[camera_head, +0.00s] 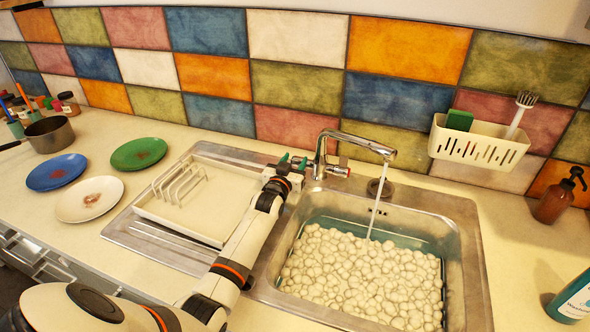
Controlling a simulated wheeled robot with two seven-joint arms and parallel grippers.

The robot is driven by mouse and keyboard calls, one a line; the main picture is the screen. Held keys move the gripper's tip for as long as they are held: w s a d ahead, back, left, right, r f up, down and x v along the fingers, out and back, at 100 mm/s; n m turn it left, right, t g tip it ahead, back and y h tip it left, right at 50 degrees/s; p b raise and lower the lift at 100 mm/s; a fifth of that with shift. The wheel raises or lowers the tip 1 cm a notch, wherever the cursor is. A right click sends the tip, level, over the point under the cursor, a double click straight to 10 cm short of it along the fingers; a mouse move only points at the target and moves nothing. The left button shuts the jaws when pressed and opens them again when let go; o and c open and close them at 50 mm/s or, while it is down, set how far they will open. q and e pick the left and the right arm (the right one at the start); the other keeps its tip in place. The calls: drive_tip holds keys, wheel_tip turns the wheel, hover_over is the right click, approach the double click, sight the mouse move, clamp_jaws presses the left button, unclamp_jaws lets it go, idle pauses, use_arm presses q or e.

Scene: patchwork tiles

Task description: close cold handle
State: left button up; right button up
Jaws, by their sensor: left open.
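The chrome faucet (355,139) stands behind the sink, its spout turned to the right. A stream of water (376,200) runs from the spout into the sink (475,262). A handle with a red mark (339,170) shows on the right of the faucet base. The cold handle cannot be made out; my left gripper covers the left side of the base. My left gripper (291,161) is open, with its dark green fingertips just left of the faucet. Contact cannot be told. My right gripper is out of view.
White foam fills much of the sink. A dish rack (157,218) stands left of my arm. Blue (48,177), white (73,211) and green (130,161) dirty plates lie farther left near a pot (50,136). A caddy (455,147) hangs on the wall.

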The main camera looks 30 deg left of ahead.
use_arm(q)
drive_tip(key=shift+w+a+r, duration=0.1)
drive_tip(key=shift+w+a, duration=0.05)
drive_tip(key=shift+w, duration=0.4)
